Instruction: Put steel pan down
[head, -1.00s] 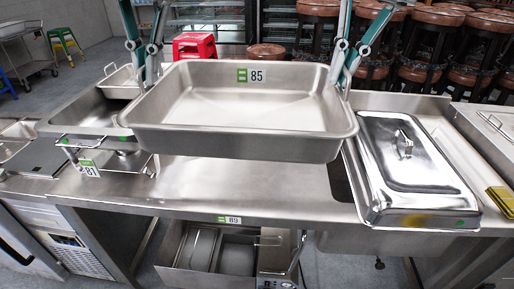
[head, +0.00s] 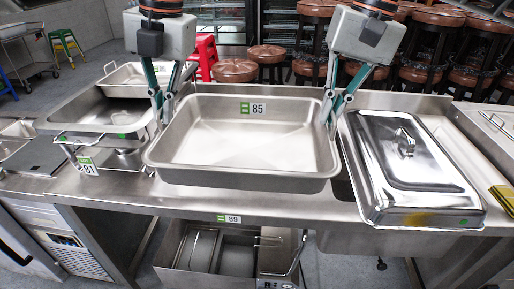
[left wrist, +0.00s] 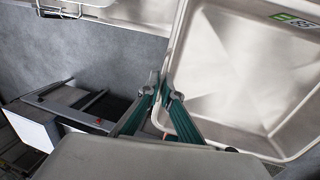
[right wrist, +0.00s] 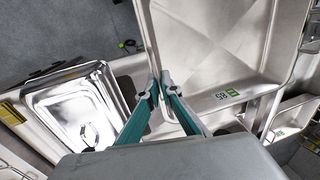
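The steel pan (head: 250,182) is a wide, shallow rectangular tray with a green-and-white label 85 inside its far wall. It is level, low over the middle of the steel bench (head: 200,203); I cannot tell whether it touches the bench. My left gripper (head: 162,112) is shut on the pan's left rim, and my right gripper (head: 332,112) is shut on its right rim. In the left wrist view the fingers (left wrist: 162,88) pinch the pan's edge (left wrist: 176,50). In the right wrist view the fingers (right wrist: 160,88) pinch the opposite edge (right wrist: 150,40).
A lidded chafing dish (head: 410,165) stands close at the pan's right. A steel basin (head: 100,113) and a label 81 (head: 86,165) are at the left. A narrow bare strip of bench lies in front of the pan. Stools (head: 300,65) stand behind.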

